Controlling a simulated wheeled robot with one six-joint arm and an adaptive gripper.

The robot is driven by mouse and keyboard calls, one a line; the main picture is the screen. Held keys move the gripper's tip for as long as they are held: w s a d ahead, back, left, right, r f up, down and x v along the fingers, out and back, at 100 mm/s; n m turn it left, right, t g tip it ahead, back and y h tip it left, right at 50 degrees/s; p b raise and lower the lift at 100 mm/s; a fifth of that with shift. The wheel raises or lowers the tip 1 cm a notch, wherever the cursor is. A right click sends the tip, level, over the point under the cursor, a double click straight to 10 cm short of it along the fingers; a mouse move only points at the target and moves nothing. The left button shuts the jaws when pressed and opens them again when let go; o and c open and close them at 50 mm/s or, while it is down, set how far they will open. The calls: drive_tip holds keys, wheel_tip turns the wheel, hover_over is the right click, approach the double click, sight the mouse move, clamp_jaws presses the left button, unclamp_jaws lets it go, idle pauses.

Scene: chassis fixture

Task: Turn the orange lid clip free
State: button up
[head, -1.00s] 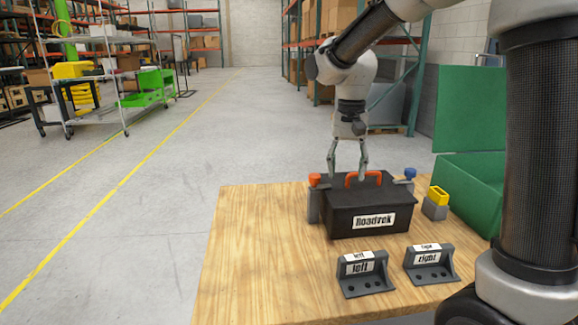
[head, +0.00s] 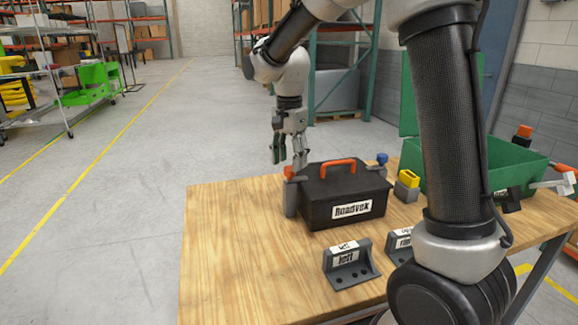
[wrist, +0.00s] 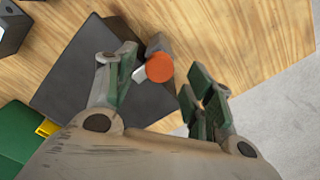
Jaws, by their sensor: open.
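In the wrist view the clip shows as an orange disc (wrist: 160,67) with a pale tab toward the box lid (wrist: 77,75). My gripper (head: 288,156) points down just above and behind the clip in the head view. In the wrist view its open fingers (wrist: 160,88) stand on either side of the clip, apart from it. The fingers hold nothing.
A blue clip (head: 382,159) is at the box's right end, and an orange handle (head: 338,163) arches over the lid. Grey "left" (head: 350,268) and "right" (head: 398,244) blocks stand in front. A yellow-topped block (head: 408,182) and a green bin (head: 470,168) are to the right. The table's left (head: 220,240) is clear.

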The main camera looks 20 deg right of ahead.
drive_tip(key=shift+f, duration=1.25)
drive_tip(key=shift+c, duration=0.2)
drive_tip(key=c, duration=1)
